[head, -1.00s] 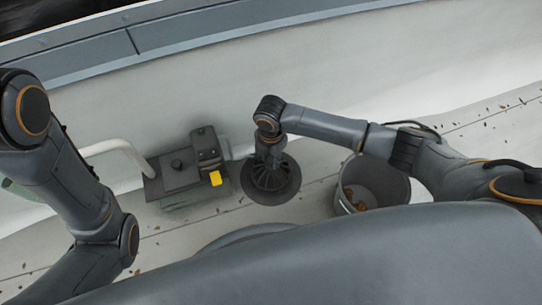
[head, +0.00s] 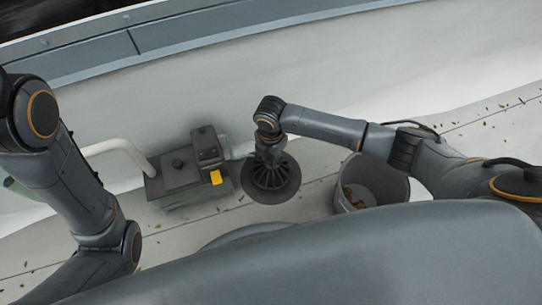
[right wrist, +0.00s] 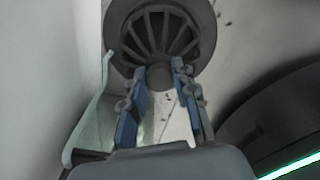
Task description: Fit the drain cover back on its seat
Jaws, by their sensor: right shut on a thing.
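The dark, ribbed drain cover (head: 273,179) is in the middle of the head view, within a flat dark round seat (head: 292,194). In the right wrist view the cover (right wrist: 160,30) shows radial ribs and a round central knob. My right gripper (head: 268,153) reaches it from above. In the right wrist view its fingers (right wrist: 158,76) are shut on the knob, one on each side. I cannot tell whether the cover rests fully on the seat. My left arm is at the left of the head view, with its gripper not visible.
A grey box (head: 178,178) with a yellow tag and a white pipe (head: 120,148) stands just left of the drain. A grey bucket (head: 382,186) with brown leaves is to the right. A raised parapet (head: 200,40) runs behind. Small debris lies along a floor seam.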

